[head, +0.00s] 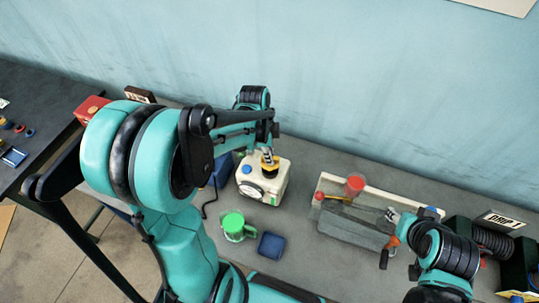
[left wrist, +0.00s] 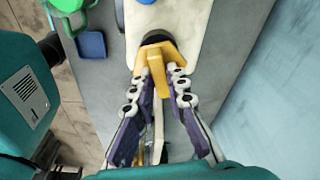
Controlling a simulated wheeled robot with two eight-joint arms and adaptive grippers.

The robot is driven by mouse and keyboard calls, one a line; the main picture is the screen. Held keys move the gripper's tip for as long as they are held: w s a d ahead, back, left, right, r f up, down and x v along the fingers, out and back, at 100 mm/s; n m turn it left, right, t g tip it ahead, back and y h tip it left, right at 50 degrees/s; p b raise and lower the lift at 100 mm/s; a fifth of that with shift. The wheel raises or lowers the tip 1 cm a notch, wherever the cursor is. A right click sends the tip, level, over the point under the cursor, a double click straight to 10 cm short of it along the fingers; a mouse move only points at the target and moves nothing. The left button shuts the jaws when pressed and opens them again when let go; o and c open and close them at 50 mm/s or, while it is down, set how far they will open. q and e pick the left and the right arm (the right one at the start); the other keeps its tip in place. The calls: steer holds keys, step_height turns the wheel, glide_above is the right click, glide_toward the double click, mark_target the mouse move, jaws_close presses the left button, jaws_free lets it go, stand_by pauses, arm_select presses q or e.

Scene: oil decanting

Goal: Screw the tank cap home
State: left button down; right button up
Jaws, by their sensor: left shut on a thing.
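The cream tank (head: 262,184) stands on the grey bench in the head view, with a small blue cap (head: 247,169) on its top left. A yellow cap with a black base (head: 270,162) sits at the tank's top right. My left gripper (head: 268,149) reaches down to it from above. In the left wrist view, my left gripper (left wrist: 160,82) has its fingers on both sides of the cap's yellow handle (left wrist: 156,58), shut on it. The black base meets the tank's top (left wrist: 150,18); its seating is hidden. My right gripper (head: 392,228) is at the right, its jaws unclear.
A green mug (head: 235,226) and a dark blue block (head: 271,245) stand in front of the tank. A pale-walled tray (head: 330,181) with a red container (head: 355,184) lies to the right. A sign reading DRIP (head: 503,220) is at far right. The wall is close behind.

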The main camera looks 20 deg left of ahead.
arm_select(q)
steer(key=shift+f+b, duration=1.5)
steer(key=shift+f, duration=0.1)
steer(key=shift+w+f+m+b, duration=0.1)
steer(key=shift+m+b, duration=0.2)
steer(key=shift+m, duration=0.5)
steer(key=m+g, duration=0.1)
steer(key=m, duration=0.4)
steer(key=shift+b, duration=0.4)
steer(key=m, duration=0.5)
steer(key=shift+g+b, duration=0.4)
steer(key=shift+m, duration=1.1)
steer(key=c, duration=1.4)
jaws_free()
steer(key=shift+c, duration=0.2)
